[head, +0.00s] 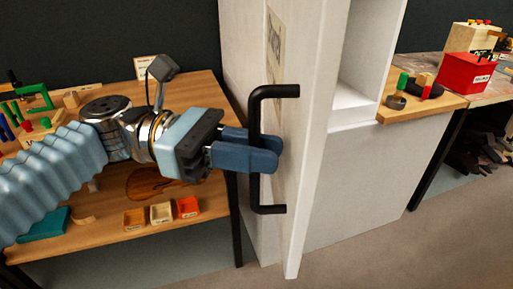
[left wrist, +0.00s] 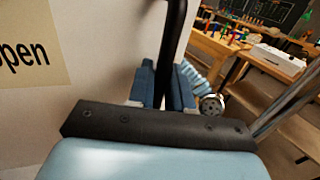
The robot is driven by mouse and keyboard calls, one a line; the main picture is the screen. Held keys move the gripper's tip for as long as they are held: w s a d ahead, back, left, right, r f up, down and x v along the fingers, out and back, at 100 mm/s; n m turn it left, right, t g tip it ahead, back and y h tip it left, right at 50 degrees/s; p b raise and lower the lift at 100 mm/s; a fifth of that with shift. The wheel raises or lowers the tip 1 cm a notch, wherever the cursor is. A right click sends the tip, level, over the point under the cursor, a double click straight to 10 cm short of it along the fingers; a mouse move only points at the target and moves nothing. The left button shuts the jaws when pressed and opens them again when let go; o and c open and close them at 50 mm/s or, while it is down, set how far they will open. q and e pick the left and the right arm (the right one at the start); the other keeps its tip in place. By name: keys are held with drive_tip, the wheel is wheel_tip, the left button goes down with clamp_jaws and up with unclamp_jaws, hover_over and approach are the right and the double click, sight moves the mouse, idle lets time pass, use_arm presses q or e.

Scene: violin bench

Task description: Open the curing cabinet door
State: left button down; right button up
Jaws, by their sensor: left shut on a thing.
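The curing cabinet (head: 245,60) is a tall white box in the middle of the head view. Its white door (head: 315,110) stands swung out toward me, with part of the pale interior (head: 365,60) showing to its right. A black bar handle (head: 256,107) is fixed upright on the door. My left gripper (head: 268,152) is shut around the middle of the handle. In the left wrist view the dark handle (left wrist: 174,40) runs up from between the blue fingers (left wrist: 168,88). My right gripper is not in view.
A wooden bench (head: 95,236) with small coloured bins (head: 161,212), a violin body and tools stands left of the cabinet. Another bench (head: 425,103) with a red box (head: 467,73) is to the right. Bare floor (head: 400,255) lies in front at right.

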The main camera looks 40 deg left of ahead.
use_arm(q)
drive_tip(key=c, duration=1.2)
unclamp_jaws()
drive_tip(key=b+v, duration=0.1)
drive_tip(key=v, duration=1.2)
drive_tip(key=shift+s+a, duration=0.15)
drive_tip(key=shift+a, duration=0.25)
